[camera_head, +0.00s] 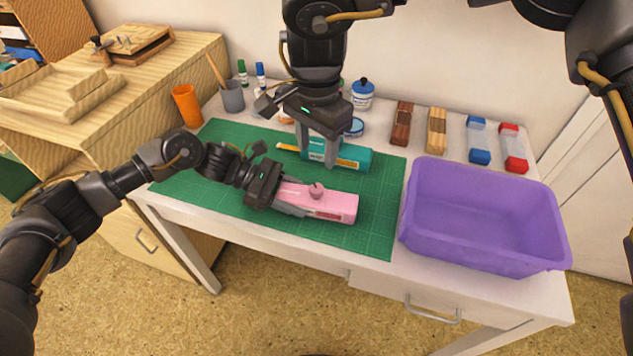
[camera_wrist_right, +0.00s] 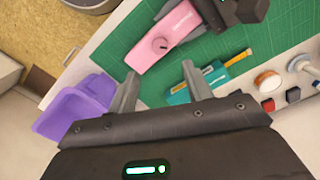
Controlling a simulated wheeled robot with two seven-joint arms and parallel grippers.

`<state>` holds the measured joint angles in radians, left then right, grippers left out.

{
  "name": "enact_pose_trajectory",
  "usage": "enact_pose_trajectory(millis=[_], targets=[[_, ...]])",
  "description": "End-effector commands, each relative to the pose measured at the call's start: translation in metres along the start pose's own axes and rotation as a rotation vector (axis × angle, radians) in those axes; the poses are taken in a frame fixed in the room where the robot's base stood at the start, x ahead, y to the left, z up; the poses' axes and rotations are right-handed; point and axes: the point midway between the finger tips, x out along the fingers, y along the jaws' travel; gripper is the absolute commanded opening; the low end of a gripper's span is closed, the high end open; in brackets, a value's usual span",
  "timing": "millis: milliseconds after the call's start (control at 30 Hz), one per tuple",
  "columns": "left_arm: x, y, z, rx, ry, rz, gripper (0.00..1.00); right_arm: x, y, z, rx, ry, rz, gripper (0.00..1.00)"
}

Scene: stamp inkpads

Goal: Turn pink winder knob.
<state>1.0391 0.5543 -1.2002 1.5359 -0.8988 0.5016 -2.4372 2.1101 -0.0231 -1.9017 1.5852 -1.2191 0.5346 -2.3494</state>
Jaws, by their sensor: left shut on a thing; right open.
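A pink winder (camera_head: 334,205) lies on the green cutting mat (camera_head: 376,236), with a round pink knob (camera_head: 316,190) on its top. My left gripper (camera_head: 300,204) is shut on the pink winder's left end. The winder and its knob (camera_wrist_right: 160,44) also show in the right wrist view. My right gripper (camera_head: 318,157) is open and points down over a teal box (camera_head: 352,158) behind the winder. In the right wrist view its fingers (camera_wrist_right: 158,88) are spread and nothing is between them. The knob is clear of both grippers.
A purple bin (camera_head: 480,258) stands right of the mat. Behind are wooden and red-and-blue blocks (camera_head: 479,142), a white jar (camera_head: 362,95), a grey cup (camera_head: 232,98) and an orange cup (camera_head: 187,106). A pencil (camera_head: 289,147) lies by the teal box. The mat's front is clear.

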Motion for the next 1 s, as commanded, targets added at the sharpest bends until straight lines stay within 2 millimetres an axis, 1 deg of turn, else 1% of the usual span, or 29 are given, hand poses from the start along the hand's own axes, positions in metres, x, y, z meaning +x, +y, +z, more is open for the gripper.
enact_pose_trajectory(millis=[33,300,400,500,700,967,1000], targets=[[0.000,0.000,0.000,0.001,-0.001,0.000,0.26,0.010,0.001,0.001,-0.002,-0.002,0.003,0.50],[0.000,0.000,0.000,0.001,-0.001,0.000,0.26,0.063,0.001,0.001,0.000,-0.002,0.003,0.50],[0.000,0.000,0.000,0.001,-0.001,0.000,0.26,0.080,0.001,0.001,0.000,-0.002,0.002,0.50],[0.000,0.000,0.000,0.001,-0.001,0.000,0.26,0.092,0.000,0.001,0.000,-0.001,0.001,0.50],[0.000,0.000,0.000,0.000,-0.001,0.000,0.26,0.103,0.000,0.000,0.001,0.000,0.000,0.50],[0.000,0.000,0.000,0.000,-0.001,0.000,0.26,0.104,0.000,0.000,0.001,0.000,-0.001,0.50],[0.000,0.000,0.000,0.000,-0.001,0.000,0.26,0.104,0.000,0.000,0.001,0.000,-0.001,0.46]])
